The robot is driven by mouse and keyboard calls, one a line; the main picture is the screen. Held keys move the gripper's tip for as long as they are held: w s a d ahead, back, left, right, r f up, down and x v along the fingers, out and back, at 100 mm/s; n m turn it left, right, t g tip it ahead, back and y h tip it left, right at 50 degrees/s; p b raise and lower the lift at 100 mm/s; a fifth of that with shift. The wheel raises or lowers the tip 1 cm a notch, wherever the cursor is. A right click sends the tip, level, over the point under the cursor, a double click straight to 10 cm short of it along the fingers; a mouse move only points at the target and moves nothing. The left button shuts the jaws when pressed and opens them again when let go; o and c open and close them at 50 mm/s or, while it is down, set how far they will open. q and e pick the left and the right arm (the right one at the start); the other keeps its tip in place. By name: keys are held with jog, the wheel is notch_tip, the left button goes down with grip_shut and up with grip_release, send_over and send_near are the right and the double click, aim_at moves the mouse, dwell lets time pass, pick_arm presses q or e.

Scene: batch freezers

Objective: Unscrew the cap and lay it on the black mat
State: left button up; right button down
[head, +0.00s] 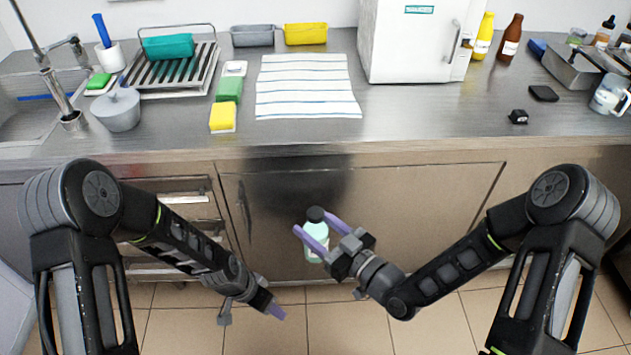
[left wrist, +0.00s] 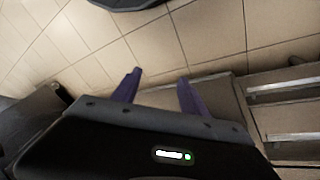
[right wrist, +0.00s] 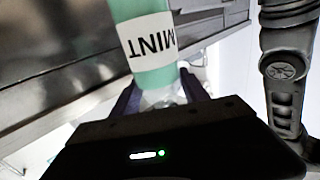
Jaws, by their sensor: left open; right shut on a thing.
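A pale green bottle (head: 315,237) with a black cap (head: 316,214) is held upright in front of the counter. My right gripper (head: 313,224) is shut on the bottle, with its purple fingers on either side just below the cap. In the right wrist view the bottle (right wrist: 150,70) shows a white label reading MINT; the cap is not visible there. My left gripper (head: 277,311) is low over the floor, left of the bottle and apart from it. It is open and empty in the left wrist view (left wrist: 158,78). A small flat black mat (head: 543,93) lies on the counter at right.
A striped towel (head: 308,86) lies mid-counter beside sponges (head: 223,117). A white machine (head: 412,40) stands behind. A small black object (head: 518,117) sits near the mat, and a glass jug (head: 609,95) at far right. The counter's front edge (head: 330,149) lies beyond both grippers.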

pick_arm(q)
jog(key=w+d+r+m, duration=0.1)
jog(key=w+r+m, duration=0.8)
jog(key=w+r, duration=0.15)
notch_tip(320, 180, up, 25)
jog(key=m+y, duration=0.4)
jog(key=m, duration=1.6)
send_over(316, 212)
jog(key=shift+r+g, duration=0.1)
jog(key=shift+g, duration=0.2)
jog(key=shift+f, duration=4.1)
